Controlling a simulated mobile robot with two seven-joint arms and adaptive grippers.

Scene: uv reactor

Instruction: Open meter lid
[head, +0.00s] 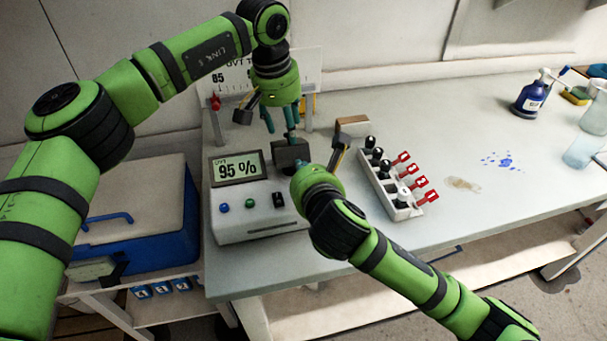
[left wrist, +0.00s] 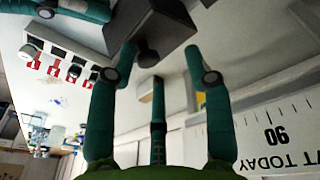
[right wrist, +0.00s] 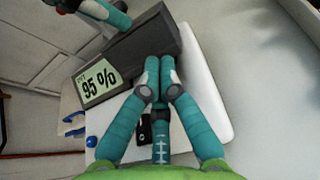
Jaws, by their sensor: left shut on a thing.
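The meter (head: 262,217) is a pale box on the bench with a display reading 95 % (head: 237,169). Its dark grey lid block (head: 290,157) stands beside the display, with a small dark knob that shows in the left wrist view (left wrist: 147,54).
A white rack (head: 391,190) with dark-capped vials and red tags stands right of the meter. A UVT TODAY board (head: 312,70) stands behind. A blue case (head: 135,225) is at left. Bottles (head: 535,92) stand at the far right; the bench between is mostly clear, with blue spots.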

